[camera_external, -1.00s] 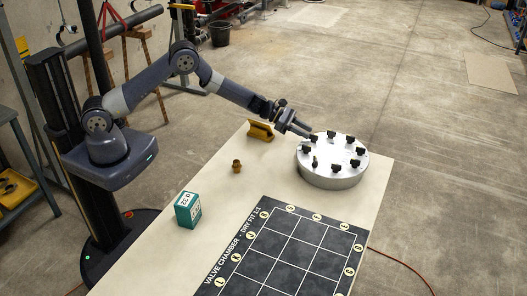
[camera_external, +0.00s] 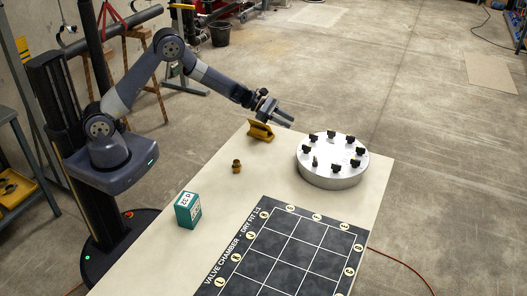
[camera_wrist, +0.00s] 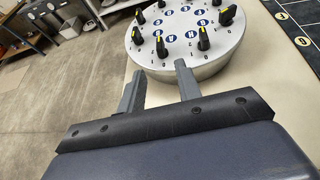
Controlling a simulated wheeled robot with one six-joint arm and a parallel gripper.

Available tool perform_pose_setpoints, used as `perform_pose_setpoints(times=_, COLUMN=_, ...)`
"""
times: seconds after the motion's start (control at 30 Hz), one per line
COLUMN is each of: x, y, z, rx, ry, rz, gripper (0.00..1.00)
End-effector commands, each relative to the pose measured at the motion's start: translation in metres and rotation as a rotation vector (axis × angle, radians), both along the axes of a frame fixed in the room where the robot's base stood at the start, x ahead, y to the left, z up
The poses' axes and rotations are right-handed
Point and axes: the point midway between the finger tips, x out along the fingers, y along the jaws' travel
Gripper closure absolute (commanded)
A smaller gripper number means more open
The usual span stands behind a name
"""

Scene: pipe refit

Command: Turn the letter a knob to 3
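A silver round drum (camera_external: 330,178) stands near the table's far right end, with several black knobs around its top. In the wrist view the drum (camera_wrist: 185,65) shows blue round letter badges inside the ring of knobs and small digits near its rim. A badge that looks like A (camera_wrist: 172,38) is near a black knob with a yellow mark (camera_wrist: 162,47); I cannot tell for sure that this is the letter a knob, nor its setting. My gripper (camera_external: 287,118) is above and left of the drum, touching no knob. In the wrist view my gripper (camera_wrist: 161,69) has its fingers apart and empty.
A yellow bracket-like block (camera_external: 261,131) lies at the table's far edge, below my gripper. A small brass fitting (camera_external: 237,166) and a green box (camera_external: 188,210) stand on the left side. A dark grid mat (camera_external: 290,250) covers the front. The table between is bare.

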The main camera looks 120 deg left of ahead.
Motion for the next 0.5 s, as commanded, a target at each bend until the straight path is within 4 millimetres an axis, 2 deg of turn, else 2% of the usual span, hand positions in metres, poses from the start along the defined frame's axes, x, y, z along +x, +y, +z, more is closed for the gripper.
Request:
perform_pose_setpoints(times=0.1, x=0.000, y=0.010, z=0.001, rx=0.004, ry=-0.004, rz=-0.057, gripper=0.67)
perform_pose_setpoints(times=0.27, x=0.000, y=0.014, z=-0.001, rx=0.001, ry=0.002, rz=-0.111, gripper=0.67)
perform_pose_setpoints(times=0.37, x=0.008, y=0.013, z=-0.003, rx=-0.001, ry=0.002, rz=-0.115, gripper=0.67)
perform_pose_setpoints(times=0.5, x=0.026, y=0.012, z=-0.011, rx=-0.001, ry=0.004, rz=-0.115, gripper=0.67)
